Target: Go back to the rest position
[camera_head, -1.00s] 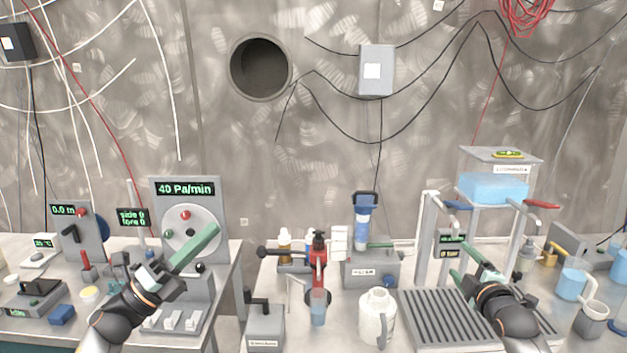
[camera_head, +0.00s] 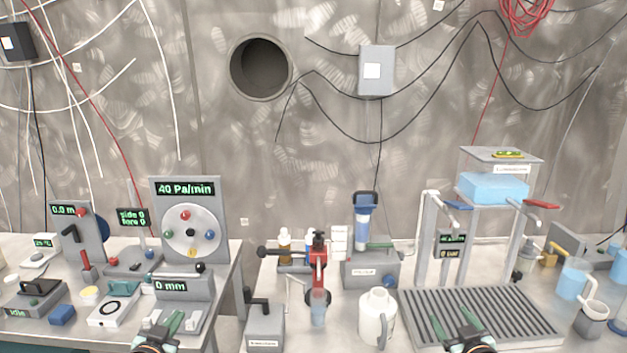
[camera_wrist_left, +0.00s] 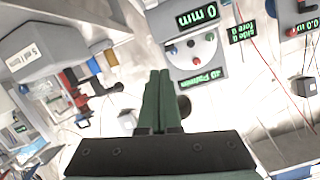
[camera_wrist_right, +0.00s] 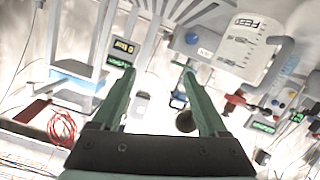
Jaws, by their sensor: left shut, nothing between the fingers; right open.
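My left gripper (camera_head: 172,326) is low in the head view, in front of the left bench's dial device. Its green fingers are closed together with nothing between them; they also show in the left wrist view (camera_wrist_left: 158,90). My right gripper (camera_head: 456,330) is low in the head view, over the front of the grey ribbed tray. Its two green fingers stand apart and empty, as the right wrist view (camera_wrist_right: 158,85) also shows.
The dial device (camera_head: 188,205) reads 40 Pa/min on the left bench. A white jug (camera_head: 376,316), a red stand (camera_head: 318,270) and the ribbed tray (camera_head: 530,325) are on the right bench. A blue-filled tank (camera_head: 492,188) stands on a frame behind the tray. A gap separates the benches.

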